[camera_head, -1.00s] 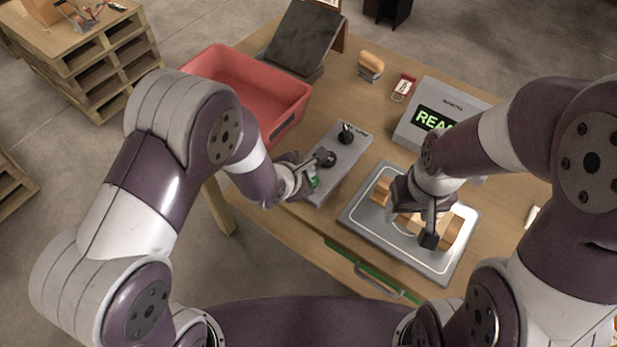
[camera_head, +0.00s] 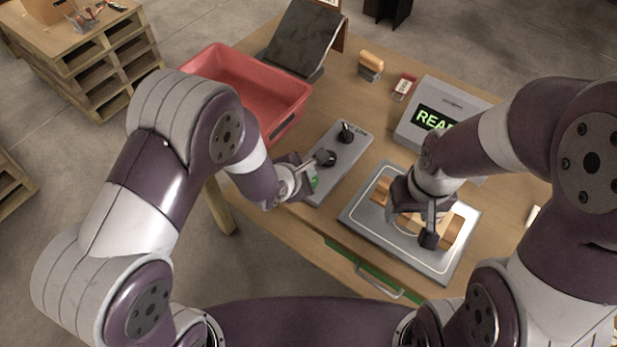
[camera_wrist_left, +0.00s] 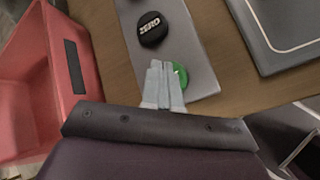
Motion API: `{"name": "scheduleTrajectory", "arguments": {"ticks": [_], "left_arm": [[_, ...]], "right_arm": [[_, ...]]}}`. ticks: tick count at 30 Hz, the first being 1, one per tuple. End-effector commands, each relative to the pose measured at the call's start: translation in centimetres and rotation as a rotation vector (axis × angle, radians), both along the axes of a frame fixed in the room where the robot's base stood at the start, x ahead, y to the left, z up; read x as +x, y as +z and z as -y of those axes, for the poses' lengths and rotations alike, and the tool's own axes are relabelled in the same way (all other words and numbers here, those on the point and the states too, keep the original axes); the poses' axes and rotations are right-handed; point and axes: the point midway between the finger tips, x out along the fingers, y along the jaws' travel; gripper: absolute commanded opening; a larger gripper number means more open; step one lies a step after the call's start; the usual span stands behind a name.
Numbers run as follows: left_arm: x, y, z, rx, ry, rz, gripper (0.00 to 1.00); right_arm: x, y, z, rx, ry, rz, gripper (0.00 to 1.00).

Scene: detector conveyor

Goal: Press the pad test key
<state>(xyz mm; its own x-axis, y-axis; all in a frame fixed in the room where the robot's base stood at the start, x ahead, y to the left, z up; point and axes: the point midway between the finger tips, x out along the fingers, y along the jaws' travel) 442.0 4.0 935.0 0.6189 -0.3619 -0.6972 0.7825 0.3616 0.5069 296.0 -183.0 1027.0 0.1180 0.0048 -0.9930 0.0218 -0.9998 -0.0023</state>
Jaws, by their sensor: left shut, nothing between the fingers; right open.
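A grey control panel (camera_head: 345,150) lies on the table, with a black knob (camera_head: 346,132) at its far end. A round black key marked ZERO (camera_wrist_left: 152,30) and a green key (camera_wrist_left: 181,75) show on the panel in the left wrist view. My left gripper (camera_wrist_left: 163,86) is shut and empty, with its tips over or beside the green key and hiding part of it. I cannot tell whether they touch. In the head view the green key (camera_head: 315,182) is partly hidden by the left gripper (camera_head: 302,172). My right gripper (camera_head: 412,226) is open above the grey pad (camera_head: 360,217).
Wooden pieces (camera_head: 449,232) lie on the pad under the right gripper. A display box (camera_head: 457,98) stands behind it, its green text partly hidden. A red bin (camera_head: 285,112) stands left of the panel. A drawer handle (camera_head: 380,285) is at the table's front.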

Motion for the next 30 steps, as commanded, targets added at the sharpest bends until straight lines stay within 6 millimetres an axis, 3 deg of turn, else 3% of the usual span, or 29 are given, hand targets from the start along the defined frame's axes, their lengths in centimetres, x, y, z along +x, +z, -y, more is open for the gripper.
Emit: {"name": "scheduleTrajectory", "arguments": {"ticks": [30], "left_arm": [[0.01,-1.01,0.00,0.000,0.001,0.001,0.00]], "right_arm": [[0.00,-0.60,0.00,0.000,0.000,0.000,0.62]]}}
